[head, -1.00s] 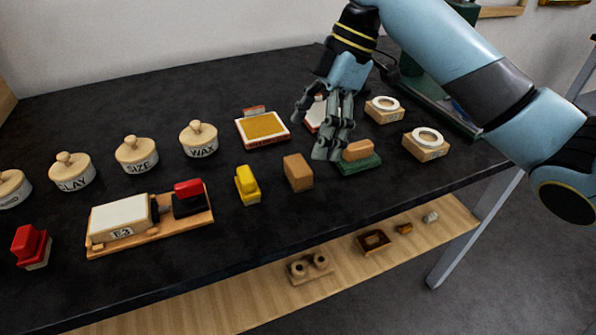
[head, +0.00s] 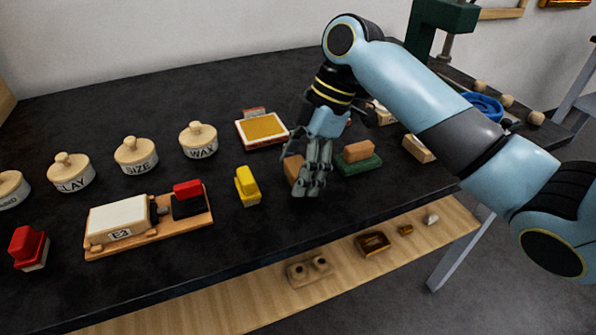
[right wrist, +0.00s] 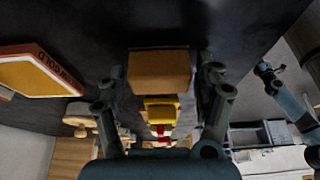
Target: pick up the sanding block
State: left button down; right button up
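The sanding block, which I take to be the plain brown block (head: 291,167), sits on the dark bench and is partly hidden by my right gripper (head: 309,189) in the head view. In the right wrist view the brown block (right wrist: 160,71) lies between the two fingers of my right gripper (right wrist: 164,88). The fingers are apart, one on each side, with a visible gap at the right; contact cannot be told. My left gripper is outside the head view; a small dark gripper (right wrist: 266,72) on a blue arm shows at the right wrist view's right edge, its fingers unclear.
A yellow block (head: 247,186) stands to the left, and a green block with a brown top (head: 360,163) close to the right. A gold-topped box (head: 262,130) lies behind. A wooden tray (head: 145,236) and lidded jars (head: 136,155) are further left. The bench front is clear.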

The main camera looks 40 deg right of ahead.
aim_at(289, 167)
jog(key=c, duration=0.8)
jog(key=shift+r, duration=0.15)
jog(key=shift+r, duration=0.2)
notch_tip(289, 167, up, 4)
jog(key=shift+f, duration=0.2)
jog(key=shift+s+d+r+p, duration=0.4)
jog(key=shift+s+d+r, duration=0.65)
jog(key=shift+s, duration=0.65)
jog(key=shift+s+d+r+p, duration=0.4)
jog(key=shift+s+d+r, duration=0.3)
jog(key=shift+s+r, duration=0.8)
jog(key=shift+s+d+r+p, duration=0.4)
jog(key=shift+s+d+r, duration=0.5)
jog(key=shift+s, duration=1.05)
jog(key=shift+f, duration=0.1)
